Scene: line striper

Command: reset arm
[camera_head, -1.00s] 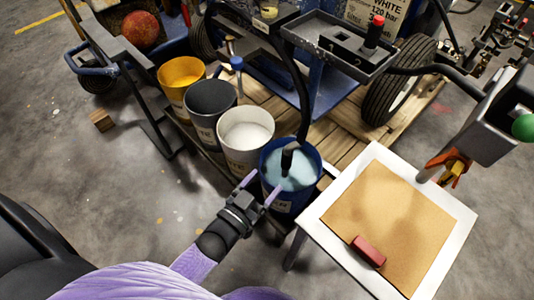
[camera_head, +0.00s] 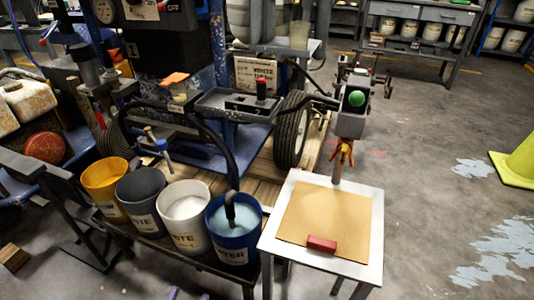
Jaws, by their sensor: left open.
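Only the purple fingertips of my left gripper (camera_head: 188,295) show at the bottom edge of the head view. They are apart with nothing between them, below the row of buckets; the rest of that arm is out of frame. My right gripper is not in view. The line striper (camera_head: 222,95) stands behind the buckets, with a black hose running down into the blue bucket (camera_head: 236,252) of pale blue liquid. A white bucket (camera_head: 186,237), a dark grey bucket (camera_head: 143,212) and a yellow bucket (camera_head: 108,208) stand left of it on a dark bench.
A white-framed table (camera_head: 374,262) with a tan board (camera_head: 325,205) and a red block (camera_head: 321,244) stands right of the buckets. A grey box with a green button (camera_head: 356,98) rises behind it. A yellow cone (camera_head: 522,160) stands far right. Floor between is open.

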